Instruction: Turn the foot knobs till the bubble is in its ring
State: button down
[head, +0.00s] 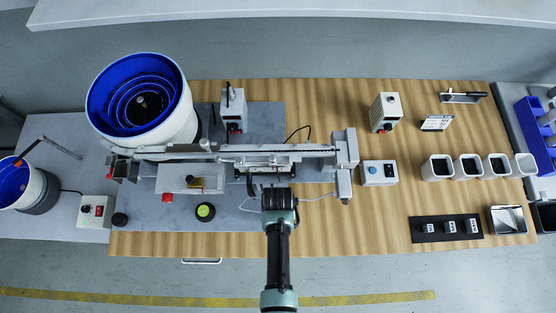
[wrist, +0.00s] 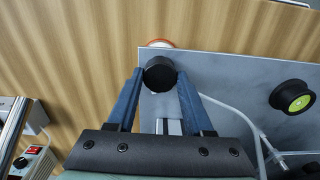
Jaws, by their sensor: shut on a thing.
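My gripper (head: 279,190) reaches over the front right corner of the grey base plate (head: 240,218). In the wrist view its two blue fingers are closed on the sides of a black round foot knob (wrist: 160,73) at the plate's corner. In the head view that knob is hidden under my gripper. Another black knob (head: 120,219) shows at the plate's front left corner. The round level, a yellow-green disc in a black rim (head: 205,211), sits on the plate left of my gripper; it also shows at the right in the wrist view (wrist: 299,103). Its bubble is too small to make out.
A blue-lined bowl feeder (head: 188,118) and a long rail (head: 270,149) stand behind my gripper. A control box (head: 379,173) and several white cups (head: 438,168) stand to the right.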

jog(key=n, duration=0.4)
jog(key=shift+p, duration=0.3)
jog(key=shift+n, duration=2.1)
jog(key=shift+c, duration=1.5)
grip_release()
jog(key=shift+r, duration=0.15)
notch_tip(320, 180, up, 13)
